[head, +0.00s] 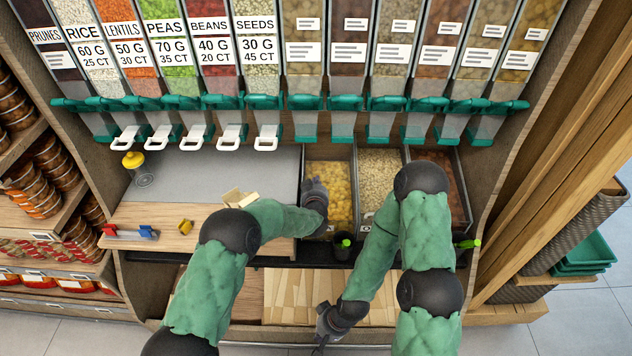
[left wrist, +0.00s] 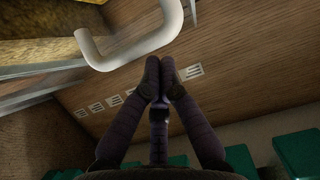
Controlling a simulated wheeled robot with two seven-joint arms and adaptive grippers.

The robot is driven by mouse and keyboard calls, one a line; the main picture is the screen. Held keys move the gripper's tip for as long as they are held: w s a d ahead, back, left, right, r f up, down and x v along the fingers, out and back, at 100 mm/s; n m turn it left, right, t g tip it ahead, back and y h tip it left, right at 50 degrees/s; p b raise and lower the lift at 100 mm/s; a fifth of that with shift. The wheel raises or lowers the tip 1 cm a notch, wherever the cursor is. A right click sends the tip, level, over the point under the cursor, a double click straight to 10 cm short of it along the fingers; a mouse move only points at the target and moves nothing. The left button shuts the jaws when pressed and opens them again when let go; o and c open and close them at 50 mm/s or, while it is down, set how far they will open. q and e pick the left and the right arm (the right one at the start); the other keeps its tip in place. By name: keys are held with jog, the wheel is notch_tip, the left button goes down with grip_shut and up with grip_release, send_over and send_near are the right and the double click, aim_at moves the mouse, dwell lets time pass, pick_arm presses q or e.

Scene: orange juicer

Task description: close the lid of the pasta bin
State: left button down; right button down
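The pasta bin (head: 341,176), filled with yellow pasta, is the left one of three open-looking bins in the head view. I cannot clearly make out its lid there. My left gripper (head: 316,196) is over the bin's left side. In the left wrist view its fingers (left wrist: 163,72) meet at the tips, with nothing visible between them. A white curved handle (left wrist: 135,55) is just beyond the fingertips; I cannot tell whether they touch it. Yellow contents (left wrist: 50,48) show at upper left. My right gripper (head: 322,326) is low in front of the lower shelf; its fingers are too small to read.
Two more bins, pale (head: 380,162) and dark (head: 452,172), stand to the right. A row of dispensers (head: 340,60) hangs above. The counter (head: 205,175) holds a yellow-topped jar (head: 136,170) and small items. A dark cup (head: 343,244) stands at the front edge. My right arm passes before the bins.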

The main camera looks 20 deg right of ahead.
pick_arm(q)
jog(key=shift+s+a+f, duration=0.2)
jog(key=shift+s+f, duration=0.25)
jog(key=shift+s, duration=0.3)
jog(key=s, duration=0.2)
jog(key=s+a+f, duration=0.1)
jog(key=s, duration=0.1)
jog(key=s+a+f, duration=0.1)
jog(key=s, duration=0.2)
jog(key=shift+s+a+f, duration=0.2)
jog(key=shift+s+f, duration=0.1)
jog(key=shift+s, duration=0.2)
